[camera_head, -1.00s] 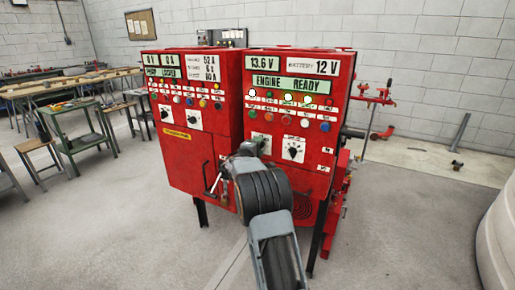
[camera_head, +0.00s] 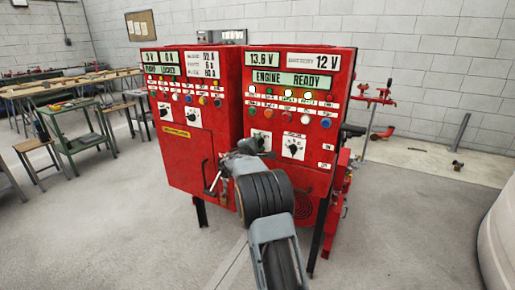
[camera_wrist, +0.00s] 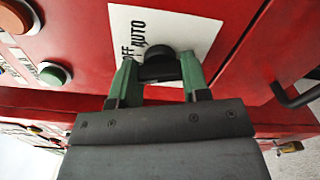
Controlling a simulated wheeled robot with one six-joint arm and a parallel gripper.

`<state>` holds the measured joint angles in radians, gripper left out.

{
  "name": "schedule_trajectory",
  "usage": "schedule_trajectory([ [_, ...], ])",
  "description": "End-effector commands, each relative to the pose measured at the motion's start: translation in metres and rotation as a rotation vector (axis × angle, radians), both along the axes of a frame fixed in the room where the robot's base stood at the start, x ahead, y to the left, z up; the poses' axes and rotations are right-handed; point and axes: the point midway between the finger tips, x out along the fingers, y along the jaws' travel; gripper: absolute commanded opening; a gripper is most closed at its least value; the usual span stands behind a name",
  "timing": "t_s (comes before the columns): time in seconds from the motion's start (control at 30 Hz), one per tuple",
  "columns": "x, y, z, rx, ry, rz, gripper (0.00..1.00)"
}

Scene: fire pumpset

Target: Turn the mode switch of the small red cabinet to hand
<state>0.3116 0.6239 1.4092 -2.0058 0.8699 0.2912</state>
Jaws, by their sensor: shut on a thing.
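The red cabinet on the right (camera_head: 318,180) carries an "ENGINE READY" display, rows of buttons and white switch plates. My gripper (camera_head: 252,146) is in front of its lower left part, at the left switch plate (camera_head: 262,136), which is partly hidden behind it. In the wrist view, my gripper's green fingers (camera_wrist: 159,68) are shut on the black mode switch knob (camera_wrist: 158,66), one finger on each side. The knob sits on a white plate (camera_wrist: 185,32) lettered "AUTO" and, partly cut off, "OFF". The knob's pointer and any hand marking are not readable.
Another red cabinet (camera_head: 185,150) stands directly to the left. A black handle (camera_wrist: 300,95) sticks out at the right of the wrist view. Round buttons (camera_wrist: 54,75) lie to the left. Workbenches (camera_head: 70,125) stand at the far left; the floor in front is open.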

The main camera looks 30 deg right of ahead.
Motion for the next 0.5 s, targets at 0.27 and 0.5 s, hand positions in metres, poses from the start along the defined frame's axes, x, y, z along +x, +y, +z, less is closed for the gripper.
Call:
schedule_trajectory([
  [0.27,-0.0001,0.0002,-0.0017,-0.103,0.196,-0.001,0.19],
  [0.5,-0.0002,0.0000,-0.0014,-0.170,0.322,-0.001,0.19],
])
